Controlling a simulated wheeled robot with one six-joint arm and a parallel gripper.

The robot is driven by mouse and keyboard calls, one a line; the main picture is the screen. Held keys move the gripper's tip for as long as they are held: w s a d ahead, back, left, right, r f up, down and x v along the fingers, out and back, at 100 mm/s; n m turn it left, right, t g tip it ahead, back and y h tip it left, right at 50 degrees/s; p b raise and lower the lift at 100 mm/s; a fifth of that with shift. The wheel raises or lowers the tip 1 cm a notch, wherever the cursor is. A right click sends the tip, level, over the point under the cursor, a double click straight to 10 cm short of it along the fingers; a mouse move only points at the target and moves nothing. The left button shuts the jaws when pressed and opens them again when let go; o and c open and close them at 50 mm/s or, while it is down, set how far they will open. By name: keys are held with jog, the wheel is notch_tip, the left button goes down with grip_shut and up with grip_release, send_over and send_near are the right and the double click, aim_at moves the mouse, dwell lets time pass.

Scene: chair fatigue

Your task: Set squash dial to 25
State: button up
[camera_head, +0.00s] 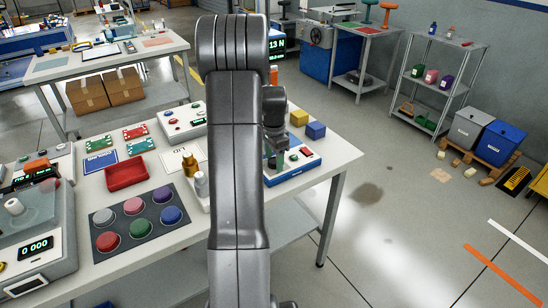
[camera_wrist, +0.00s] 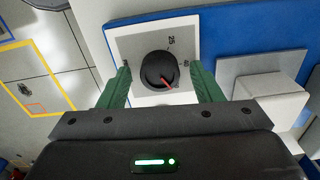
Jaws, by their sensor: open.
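The squash dial (camera_wrist: 154,66) is a round black knob on a light grey plate, seen in the wrist view. A red pointer mark on it points to the lower right in that view. The printed number 25 (camera_wrist: 171,40) is above and right of the knob, with smaller marks at its left and right. My gripper (camera_wrist: 160,72) has two green fingers spread on either side of the knob, with gaps between them and it; it is open and empty. In the head view, the blue and white device (camera_head: 299,167) is partly hidden by my arm.
A blue cube (camera_head: 316,130) and a yellow cube (camera_head: 298,117) stand behind the device on the white table (camera_head: 325,170). A pad with several coloured discs (camera_head: 139,229) and a red tray (camera_head: 126,174) lie left. Open floor is right.

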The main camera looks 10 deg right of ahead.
jog(key=c, duration=1)
